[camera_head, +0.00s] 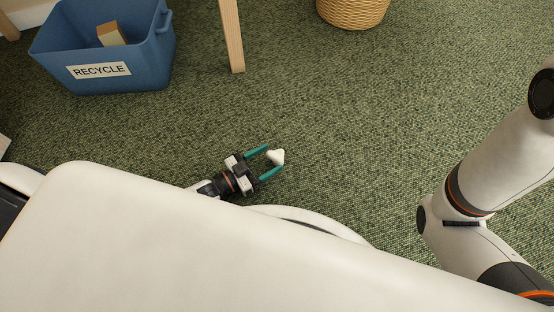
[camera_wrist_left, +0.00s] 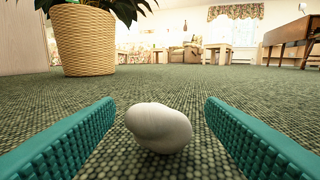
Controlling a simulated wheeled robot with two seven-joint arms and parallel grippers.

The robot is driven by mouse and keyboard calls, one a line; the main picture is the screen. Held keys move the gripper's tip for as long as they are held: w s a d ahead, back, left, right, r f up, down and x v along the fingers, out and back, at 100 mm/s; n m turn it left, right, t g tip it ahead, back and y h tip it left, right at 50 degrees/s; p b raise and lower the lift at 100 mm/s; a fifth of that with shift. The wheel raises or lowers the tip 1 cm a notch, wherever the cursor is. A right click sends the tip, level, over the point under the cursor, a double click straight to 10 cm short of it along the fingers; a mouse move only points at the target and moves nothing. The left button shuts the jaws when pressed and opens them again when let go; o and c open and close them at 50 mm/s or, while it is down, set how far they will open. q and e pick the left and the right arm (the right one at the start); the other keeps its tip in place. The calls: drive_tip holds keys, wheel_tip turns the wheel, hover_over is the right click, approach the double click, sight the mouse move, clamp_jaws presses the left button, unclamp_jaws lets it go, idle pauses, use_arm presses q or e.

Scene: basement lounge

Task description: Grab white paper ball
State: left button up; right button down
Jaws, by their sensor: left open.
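The white paper ball (camera_head: 276,156) lies on the green carpet in the head view, at the tips of my left gripper (camera_head: 268,162). In the left wrist view the ball (camera_wrist_left: 158,128) sits on the carpet between the two teal fingers of the left gripper (camera_wrist_left: 160,125), with a gap on each side. The left gripper is open, low over the floor, and holds nothing. My right arm shows at the right of the head view, but its gripper is out of view.
A blue recycle bin (camera_head: 112,45) holding a tan block (camera_head: 111,34) stands at the upper left. A wooden leg (camera_head: 231,36) and a woven basket (camera_head: 352,12) are at the top. The basket planter (camera_wrist_left: 85,42) shows in the wrist view. Carpet around the ball is clear.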

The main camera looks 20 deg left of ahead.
sight(282, 151)
use_arm(q)
drive_tip(key=b+x, duration=0.3)
drive_tip(key=x, duration=0.1)
drive_tip(key=shift+w+d+f+b, duration=0.1)
drive_tip(key=shift+w+d+b, duration=0.05)
drive_tip(key=shift+b, duration=0.2)
drive_tip(key=shift+w+d, duration=0.3)
drive_tip(key=shift+w, duration=0.1)
drive_tip(key=c, duration=1)
